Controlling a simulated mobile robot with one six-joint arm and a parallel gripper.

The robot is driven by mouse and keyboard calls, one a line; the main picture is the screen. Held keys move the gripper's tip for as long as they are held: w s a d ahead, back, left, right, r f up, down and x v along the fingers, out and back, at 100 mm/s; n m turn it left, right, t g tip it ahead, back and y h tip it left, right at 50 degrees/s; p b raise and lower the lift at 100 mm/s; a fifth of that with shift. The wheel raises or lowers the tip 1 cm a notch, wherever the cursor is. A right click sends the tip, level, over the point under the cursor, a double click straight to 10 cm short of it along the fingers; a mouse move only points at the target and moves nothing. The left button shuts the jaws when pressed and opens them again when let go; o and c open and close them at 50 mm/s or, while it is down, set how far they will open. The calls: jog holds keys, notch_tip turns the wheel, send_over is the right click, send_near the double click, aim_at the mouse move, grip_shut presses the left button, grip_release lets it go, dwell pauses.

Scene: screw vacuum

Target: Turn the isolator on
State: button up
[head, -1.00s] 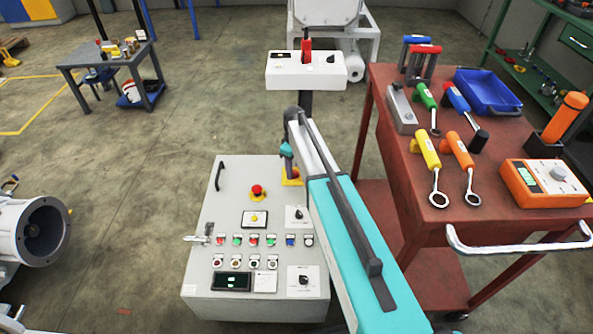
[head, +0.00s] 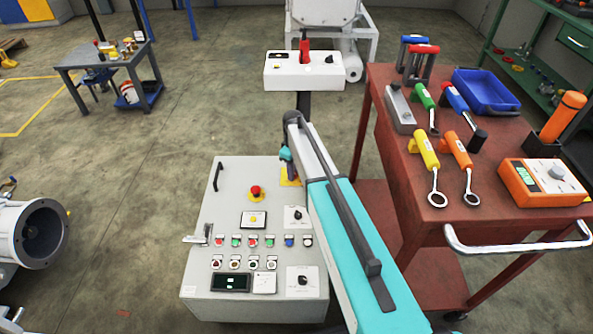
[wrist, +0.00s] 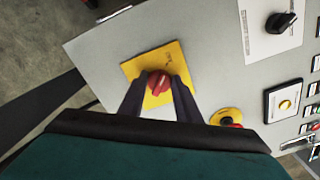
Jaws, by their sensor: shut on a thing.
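The isolator is a red rotary knob (wrist: 157,86) on a square yellow plate (wrist: 134,69), on the grey control panel. In the wrist view my gripper (wrist: 160,80) has one dark finger on each side of the knob and is shut on it. The knob sits at a slant to the plate's edges. The plate's lettering is too small to read. In the head view only part of the yellow plate (head: 289,182) shows beside my arm, at the panel's upper right. My gripper and arm hide the knob there.
The control panel (head: 210,260) carries a red emergency stop (head: 255,190), black selectors (head: 297,214), several push-buttons and a dark display (head: 231,282). A white box (head: 285,75) stands behind it. A red trolley (head: 400,170) with tools stands close on the right.

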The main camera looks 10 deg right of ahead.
jog(key=shift+a+m, duration=0.2)
jog(key=shift+m, duration=0.1)
jog(key=shift+w+a+r+m+p, duration=0.1)
jog(key=shift+m+p, duration=0.75)
jog(key=shift+m, duration=0.35)
jog(key=m+p, duration=0.1)
jog(key=m, duration=0.4)
jog(key=shift+a+p, duration=0.1)
jog(key=shift+p, duration=0.25)
jog(key=m+p, duration=0.1)
jog(key=m, duration=0.5)
jog(key=shift+w, duration=0.1)
jog(key=m+p, duration=0.1)
jog(key=m, duration=0.2)
jog(key=shift+d, duration=0.2)
jog(key=shift+m, duration=0.3)
jog(key=shift+d, duration=0.2)
jog(key=o, duration=1.1)
jog(key=shift+c, duration=0.2)
jog(key=shift+a, duration=0.15)
